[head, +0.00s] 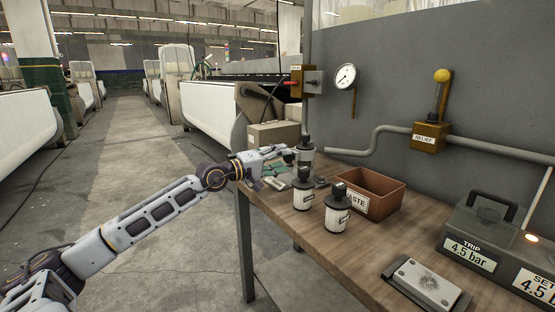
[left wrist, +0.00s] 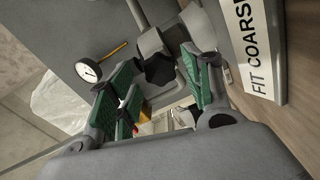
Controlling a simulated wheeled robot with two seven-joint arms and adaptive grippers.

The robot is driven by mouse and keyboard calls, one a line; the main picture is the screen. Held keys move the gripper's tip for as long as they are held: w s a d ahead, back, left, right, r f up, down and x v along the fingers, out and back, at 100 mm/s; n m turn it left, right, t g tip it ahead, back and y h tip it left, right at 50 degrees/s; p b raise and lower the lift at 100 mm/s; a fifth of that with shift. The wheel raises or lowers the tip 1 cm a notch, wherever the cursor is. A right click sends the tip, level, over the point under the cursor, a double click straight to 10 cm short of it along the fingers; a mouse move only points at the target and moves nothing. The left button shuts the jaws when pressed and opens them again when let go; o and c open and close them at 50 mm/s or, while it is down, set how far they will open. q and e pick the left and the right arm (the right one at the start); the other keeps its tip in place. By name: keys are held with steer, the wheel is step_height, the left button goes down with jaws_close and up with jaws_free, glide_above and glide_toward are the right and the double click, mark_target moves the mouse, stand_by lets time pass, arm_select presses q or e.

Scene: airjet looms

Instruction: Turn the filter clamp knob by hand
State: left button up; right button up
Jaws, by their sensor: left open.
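A dark lobed knob (left wrist: 160,69) sits on a pale grey round fitting (left wrist: 150,42) in the left wrist view. My left gripper (left wrist: 163,72) is open, its green-padded fingers on either side of the knob; whether they touch it I cannot tell. In the head view my left gripper (head: 277,162) is over the far left end of the bench, beside a grey filter body (head: 306,154) with a dark top. The gripper partly hides this area, and the knob is not clear there. My right gripper is not in view.
Two white canisters with black tops (head: 303,195) (head: 337,214) stand near the gripper. A brown waste bin (head: 372,194) is right of them. A gauge (head: 345,77), red-handled valve (head: 295,88) and relief valve (head: 429,136) are at the wall. A "FIT COARSE" label (left wrist: 254,38) shows close by.

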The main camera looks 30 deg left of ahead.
arm_select(q)
steer(key=shift+w+d, duration=0.15)
steer(key=shift+w, duration=0.2)
steer(key=c, duration=0.7)
steer(key=shift+p, duration=0.3)
steer(key=shift+c, duration=0.2)
